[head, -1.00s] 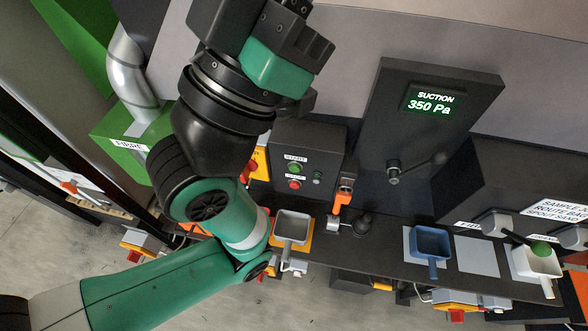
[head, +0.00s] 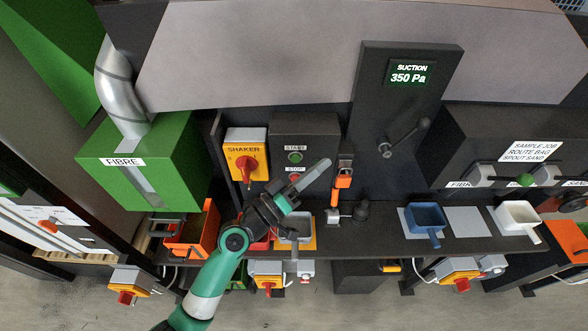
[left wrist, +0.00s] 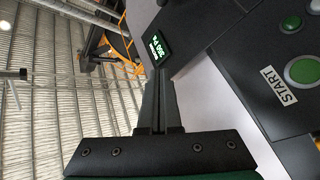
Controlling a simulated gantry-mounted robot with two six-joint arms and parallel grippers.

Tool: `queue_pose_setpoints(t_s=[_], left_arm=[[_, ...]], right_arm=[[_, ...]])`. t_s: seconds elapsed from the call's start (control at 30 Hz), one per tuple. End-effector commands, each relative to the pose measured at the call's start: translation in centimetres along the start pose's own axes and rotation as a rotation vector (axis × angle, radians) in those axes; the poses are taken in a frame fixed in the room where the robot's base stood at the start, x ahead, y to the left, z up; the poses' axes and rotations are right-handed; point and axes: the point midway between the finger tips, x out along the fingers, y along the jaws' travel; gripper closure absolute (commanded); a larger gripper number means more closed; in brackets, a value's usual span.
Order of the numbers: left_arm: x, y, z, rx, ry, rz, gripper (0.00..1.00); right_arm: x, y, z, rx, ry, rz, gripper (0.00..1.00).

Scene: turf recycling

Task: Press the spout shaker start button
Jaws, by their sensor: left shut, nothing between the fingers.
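The green start button (head: 295,157) sits on a dark control box under a START label, left of the centre of the head view. A STOP label and a partly hidden red button are below it. The left gripper (head: 323,166) is shut and empty; its long grey fingers point up and right, with their tips right of and slightly below the start button. In the left wrist view the closed fingers (left wrist: 158,78) point up the picture, and the large green start button (left wrist: 302,70) with its START label is at the right edge, apart from the fingers.
A yellow box with a red SHAKER switch (head: 246,165) stands left of the control box. An orange-handled lever (head: 342,188) is close right of the fingers. A dark suction panel (head: 400,110) rises behind. Blue (head: 426,218) and white (head: 517,216) scoops lie on the bench.

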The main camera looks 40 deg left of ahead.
Motion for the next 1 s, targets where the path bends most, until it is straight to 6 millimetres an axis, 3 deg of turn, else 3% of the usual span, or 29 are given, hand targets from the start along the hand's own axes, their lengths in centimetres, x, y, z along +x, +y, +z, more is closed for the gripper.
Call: queue_pose_setpoints(t_s=[0.03, 0.1, 0.3, 0.5, 0.8, 1.0], left_arm=[[-1.2, -2.4, 1.4, -0.024, -0.015, -0.042, 1.0], [-2.7, -4.7, 2.7, -0.048, -0.031, -0.09, 1.0], [-6.2, -9.3, 4.7, -0.072, -0.048, -0.191, 1.0], [-7.1, -10.4, 4.5, -0.072, -0.039, -0.216, 1.0], [-6.9, -10.4, 4.4, -0.071, -0.039, -0.215, 1.0], [-6.1, -11.5, 3.9, -0.07, -0.038, -0.214, 1.0]], right_arm=[[-0.5, 0.0, 0.4, 0.0, 0.0, 0.0, 0.3], [-0.7, 0.0, 0.7, 0.0, 0.0, 0.0, 0.3], [-1.3, 0.0, 1.2, 0.0, 0.0, 0.0, 0.3], [-1.5, 0.0, 1.4, 0.0, 0.0, 0.0, 0.3], [-1.5, 0.0, 1.4, 0.0, 0.0, 0.0, 0.3], [-1.9, 0.0, 1.7, 0.0, 0.0, 0.0, 0.3]])
